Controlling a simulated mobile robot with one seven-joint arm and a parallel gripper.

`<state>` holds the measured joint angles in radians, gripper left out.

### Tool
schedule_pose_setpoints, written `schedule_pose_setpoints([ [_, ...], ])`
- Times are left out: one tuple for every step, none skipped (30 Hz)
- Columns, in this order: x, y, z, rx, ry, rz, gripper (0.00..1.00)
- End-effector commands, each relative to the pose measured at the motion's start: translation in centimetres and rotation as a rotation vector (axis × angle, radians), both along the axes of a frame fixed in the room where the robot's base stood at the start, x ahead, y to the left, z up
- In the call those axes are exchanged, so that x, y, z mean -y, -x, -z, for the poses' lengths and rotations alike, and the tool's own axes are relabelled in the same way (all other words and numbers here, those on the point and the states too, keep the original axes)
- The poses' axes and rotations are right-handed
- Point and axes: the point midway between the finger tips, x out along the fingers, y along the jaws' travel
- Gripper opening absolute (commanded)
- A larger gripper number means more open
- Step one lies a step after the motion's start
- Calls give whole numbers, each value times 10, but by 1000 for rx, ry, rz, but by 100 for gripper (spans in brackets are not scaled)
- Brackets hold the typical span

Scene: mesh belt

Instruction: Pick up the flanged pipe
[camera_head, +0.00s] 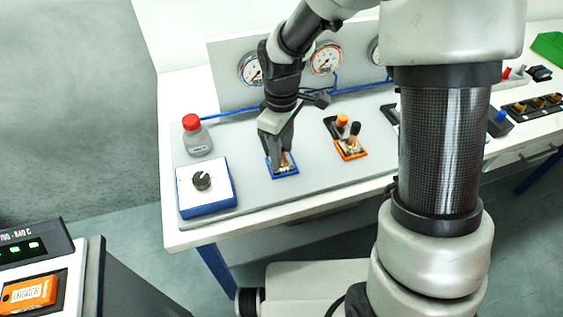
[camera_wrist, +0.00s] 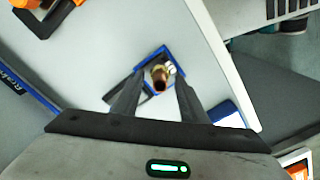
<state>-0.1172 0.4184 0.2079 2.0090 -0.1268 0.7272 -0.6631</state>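The flanged pipe (camera_wrist: 160,78) is a small copper-coloured piece with a paler, shiny end. It sits in a blue-edged square holder (camera_head: 284,172) on the worktop. In the wrist view it shows between the two dark fingers of my gripper (camera_wrist: 157,86), with a gap seen on either side. In the head view my gripper (camera_head: 282,158) points down right over the blue holder, and its fingers hide most of the pipe. My gripper is open around the pipe, not visibly touching it.
An orange-edged holder (camera_head: 350,150) with orange and black handles is close on the right. A gauge panel (camera_head: 226,68) rises behind.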

Motion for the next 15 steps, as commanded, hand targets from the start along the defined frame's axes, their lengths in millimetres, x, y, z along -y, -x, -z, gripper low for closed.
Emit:
schedule_pose_setpoints([
  [0, 0, 6, 0, 0, 0, 39],
  [0, 0, 7, 0, 0, 0, 39],
  [0, 0, 9, 0, 0, 1, 39],
  [0, 0, 10, 0, 0, 1, 39],
  [0, 0, 10, 0, 0, 1, 39],
  [0, 0, 10, 0, 0, 1, 39],
  [0, 0, 10, 1, 0, 1, 39],
  [0, 0, 10, 1, 0, 1, 39],
  [0, 0, 10, 1, 0, 1, 39],
  [0, 0, 10, 1, 0, 1, 39],
  [0, 0, 10, 1, 0, 1, 34],
  [0, 0, 10, 1, 0, 1, 27],
  [0, 0, 10, 1, 0, 1, 22],
  [0, 0, 10, 1, 0, 0, 17],
  [0, 0, 10, 1, 0, 0, 10],
])
